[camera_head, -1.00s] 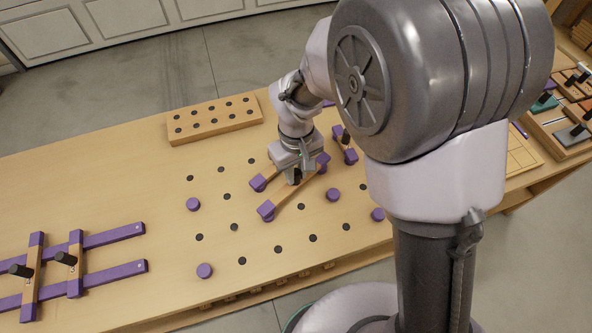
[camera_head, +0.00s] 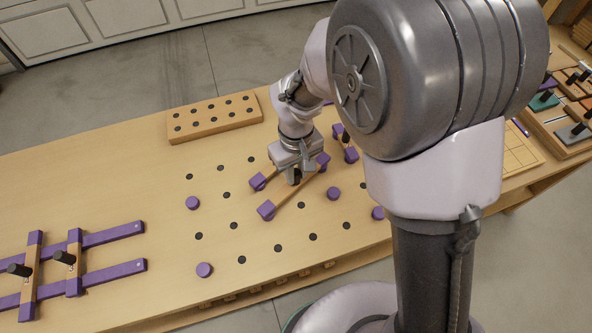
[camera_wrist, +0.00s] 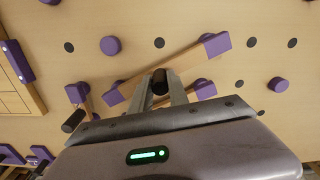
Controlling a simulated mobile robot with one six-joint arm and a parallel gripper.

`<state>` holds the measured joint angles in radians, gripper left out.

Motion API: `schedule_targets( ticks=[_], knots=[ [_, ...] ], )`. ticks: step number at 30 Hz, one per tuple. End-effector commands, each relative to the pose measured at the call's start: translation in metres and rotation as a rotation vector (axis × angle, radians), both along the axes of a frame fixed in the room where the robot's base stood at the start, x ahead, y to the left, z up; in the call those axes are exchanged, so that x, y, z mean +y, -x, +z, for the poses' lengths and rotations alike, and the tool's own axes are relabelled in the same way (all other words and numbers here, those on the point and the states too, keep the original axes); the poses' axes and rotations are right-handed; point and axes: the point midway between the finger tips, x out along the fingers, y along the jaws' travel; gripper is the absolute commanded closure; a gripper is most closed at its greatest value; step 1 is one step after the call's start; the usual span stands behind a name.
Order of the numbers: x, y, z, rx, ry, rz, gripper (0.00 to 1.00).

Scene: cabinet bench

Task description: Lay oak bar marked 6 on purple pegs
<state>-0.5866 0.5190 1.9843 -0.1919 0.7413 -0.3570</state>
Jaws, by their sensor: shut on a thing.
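My gripper (camera_head: 295,178) is shut on the dark upright handle (camera_wrist: 160,83) of an oak bar (camera_head: 290,191) with purple ends. The bar slants from lower left to upper right over the pegboard area; it also shows in the wrist view (camera_wrist: 180,62). No number is legible on it. Whether it touches anything beneath is unclear. Round purple pegs stand on the bench at left (camera_head: 192,203), front left (camera_head: 204,270), right of the bar (camera_head: 333,193) and beside my column (camera_head: 378,214). Another purple-ended piece (camera_head: 258,182) is partly hidden behind my gripper.
Another purple-ended bar with a dark handle (camera_head: 345,142) lies right of my gripper. Two purple rails (camera_head: 113,235) carrying crosswise bars lie at left. A perforated oak block (camera_head: 214,118) sits at the back. Dark holes dot the bench (camera_head: 275,233). Trays (camera_head: 565,130) stand at right.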

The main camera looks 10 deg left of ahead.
Motion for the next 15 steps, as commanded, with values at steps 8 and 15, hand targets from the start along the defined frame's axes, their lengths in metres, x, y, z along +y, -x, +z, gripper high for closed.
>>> schedule_targets(
  ticks=[8,15],
  knots=[
    [0.0001,-0.0001,0.0004,0.000,0.000,0.000,1.00],
    [0.0000,0.0000,-0.0063,0.000,0.000,0.000,1.00]
  ],
)
